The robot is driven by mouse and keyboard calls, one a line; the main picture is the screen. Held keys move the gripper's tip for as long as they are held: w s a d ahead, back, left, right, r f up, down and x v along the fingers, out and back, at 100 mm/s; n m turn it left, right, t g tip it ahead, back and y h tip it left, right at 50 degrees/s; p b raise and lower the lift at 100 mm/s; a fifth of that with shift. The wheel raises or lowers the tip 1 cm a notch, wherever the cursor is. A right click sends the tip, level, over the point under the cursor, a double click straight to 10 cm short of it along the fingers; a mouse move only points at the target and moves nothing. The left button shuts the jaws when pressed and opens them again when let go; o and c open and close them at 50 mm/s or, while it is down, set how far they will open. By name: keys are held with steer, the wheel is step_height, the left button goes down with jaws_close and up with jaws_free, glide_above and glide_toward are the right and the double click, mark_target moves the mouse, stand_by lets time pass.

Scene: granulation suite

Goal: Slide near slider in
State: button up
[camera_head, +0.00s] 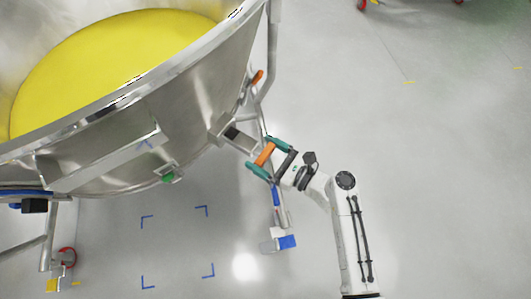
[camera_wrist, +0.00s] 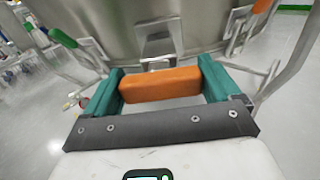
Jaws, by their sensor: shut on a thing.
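The near slider is a grey metal bar (camera_head: 240,138) sticking out of the side of a large steel vessel, with an orange handle (camera_head: 267,151) on its outer end. My gripper (camera_head: 264,157) reaches in from the right, and its teal fingers are shut on this handle, one on each side. In the wrist view the orange handle (camera_wrist: 160,86) lies across between the two fingers. Behind it a metal bracket (camera_wrist: 156,45) shows on the vessel wall. How far the bar goes into the vessel is hidden.
The steel vessel (camera_head: 205,110) holds yellow material (camera_head: 100,55). Another orange handle (camera_head: 257,76) sits farther along its side. A vessel leg with a blue-marked caster (camera_head: 283,240) stands just below my gripper. Blue corner marks (camera_head: 147,220) lie on the floor.

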steer(key=b+x, duration=0.1)
steer(key=x, duration=0.7)
steer(key=o, duration=1.2)
steer(key=shift+a, duration=0.15)
steer(key=p+v, duration=0.2)
steer(key=v, duration=0.8)
steer(key=shift+s+d, duration=0.15)
steer(key=shift+d, duration=0.25)
